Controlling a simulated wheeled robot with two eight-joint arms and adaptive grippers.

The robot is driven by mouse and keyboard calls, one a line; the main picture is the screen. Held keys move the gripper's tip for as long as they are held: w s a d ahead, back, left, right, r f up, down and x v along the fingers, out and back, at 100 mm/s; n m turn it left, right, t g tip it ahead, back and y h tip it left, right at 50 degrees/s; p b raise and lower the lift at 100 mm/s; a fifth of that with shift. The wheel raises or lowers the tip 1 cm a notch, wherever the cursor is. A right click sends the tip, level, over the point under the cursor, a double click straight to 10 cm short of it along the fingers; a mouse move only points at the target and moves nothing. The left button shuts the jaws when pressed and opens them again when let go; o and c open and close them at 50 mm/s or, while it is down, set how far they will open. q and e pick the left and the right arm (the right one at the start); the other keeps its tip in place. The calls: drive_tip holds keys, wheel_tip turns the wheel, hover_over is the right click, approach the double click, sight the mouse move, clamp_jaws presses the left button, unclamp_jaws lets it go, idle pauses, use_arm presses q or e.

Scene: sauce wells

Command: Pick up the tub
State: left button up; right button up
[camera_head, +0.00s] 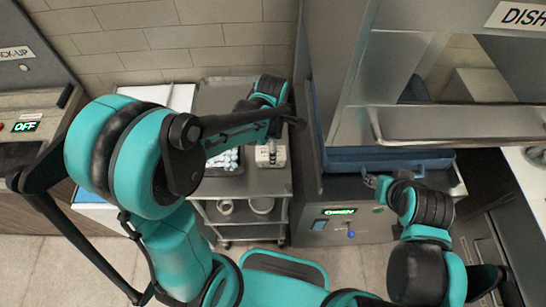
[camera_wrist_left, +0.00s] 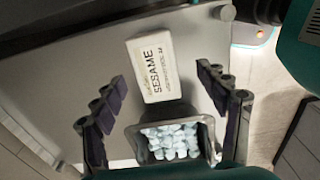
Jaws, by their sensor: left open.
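A white tub (camera_wrist_left: 153,66) with the word SESAME on its top lies on a grey metal surface in the left wrist view. In the head view the tub (camera_head: 270,157) stands at the right side of the cart top, partly covered by my gripper. My left gripper (camera_wrist_left: 160,78) is open above it, with its fingers on either side of the tub's near part and nothing gripped. In the head view my left gripper (camera_head: 272,146) points down over the tub. My right gripper (camera_head: 374,182) is far to the right, too small to tell its state.
A dark container (camera_wrist_left: 135,134) of pale blue-white lumps sits close to the tub; it also shows in the head view (camera_head: 240,168). White bowls (camera_head: 262,205) stand on the cart's lower shelf. A blue tray (camera_head: 345,165) lies in the machine at right.

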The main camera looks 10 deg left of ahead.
sight(262, 152)
use_arm(q)
drive_tip(key=f, duration=0.1)
drive_tip(key=f+b, duration=0.1)
drive_tip(key=f, duration=0.2)
drive_tip(key=shift+w+a+f+b, duration=0.25)
drive_tip(key=shift+w+f+b, duration=0.05)
drive_tip(key=shift+f+b, duration=0.1)
drive_tip(key=shift+r, duration=0.1)
drive_tip(key=shift+c, duration=0.9)
drive_tip(key=c, duration=1.3)
drive_tip(key=shift+c, duration=0.2)
drive_tip(key=shift+r, duration=0.15)
